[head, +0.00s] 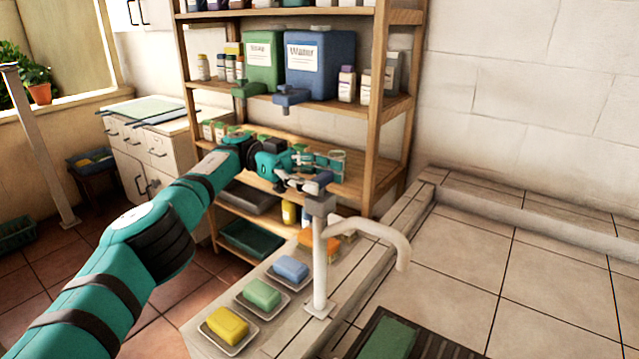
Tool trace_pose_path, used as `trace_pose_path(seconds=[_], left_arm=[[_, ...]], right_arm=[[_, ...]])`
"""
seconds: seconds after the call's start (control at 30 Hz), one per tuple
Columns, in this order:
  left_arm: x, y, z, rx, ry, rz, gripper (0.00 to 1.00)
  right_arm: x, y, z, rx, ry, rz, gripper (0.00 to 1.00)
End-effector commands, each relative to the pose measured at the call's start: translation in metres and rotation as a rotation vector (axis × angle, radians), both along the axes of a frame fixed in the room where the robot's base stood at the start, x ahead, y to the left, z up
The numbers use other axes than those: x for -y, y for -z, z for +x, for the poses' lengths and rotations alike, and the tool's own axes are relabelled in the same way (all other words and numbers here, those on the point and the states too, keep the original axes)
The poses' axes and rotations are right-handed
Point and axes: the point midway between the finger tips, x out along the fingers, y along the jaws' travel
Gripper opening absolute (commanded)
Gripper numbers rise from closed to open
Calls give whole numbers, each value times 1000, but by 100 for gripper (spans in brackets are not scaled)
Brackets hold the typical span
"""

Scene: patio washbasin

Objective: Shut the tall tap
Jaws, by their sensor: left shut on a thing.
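The tall tap (319,262) is a white upright pipe on the tiled ledge, with a curved spout (375,235) reaching to the right. A grey block with a dark handle (312,184) sits at its top. My left gripper (318,178), teal and black, is at the top of the tap, its fingers around the handle area, and it is shut on the tap handle. The fingers partly cover the handle. I cannot see water coming from the spout. My right gripper is not in view.
Soap dishes with yellow (227,325), green (262,293) and blue (290,268) soap line the ledge left of the tap. A wooden shelf (385,105) with bottles and two dispensers (320,62) stands behind. A dark tray (420,340) lies lower right; the tiled counter (470,240) is clear.

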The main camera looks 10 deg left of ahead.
Motion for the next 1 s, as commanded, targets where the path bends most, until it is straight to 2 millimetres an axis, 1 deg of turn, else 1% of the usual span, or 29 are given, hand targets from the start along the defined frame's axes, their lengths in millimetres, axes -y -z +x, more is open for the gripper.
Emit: trace_pose_path(seconds=[0.5,0.53,0.7,1.0], left_arm=[[1,-1,-1,1,10,-2,28],[1,-1,-1,1,10,-2,62],[1,-1,-1,1,9,-2,84],[0,0,0,1,8,0,85]], right_arm=[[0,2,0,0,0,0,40],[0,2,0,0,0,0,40],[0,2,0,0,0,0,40],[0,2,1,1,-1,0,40]])
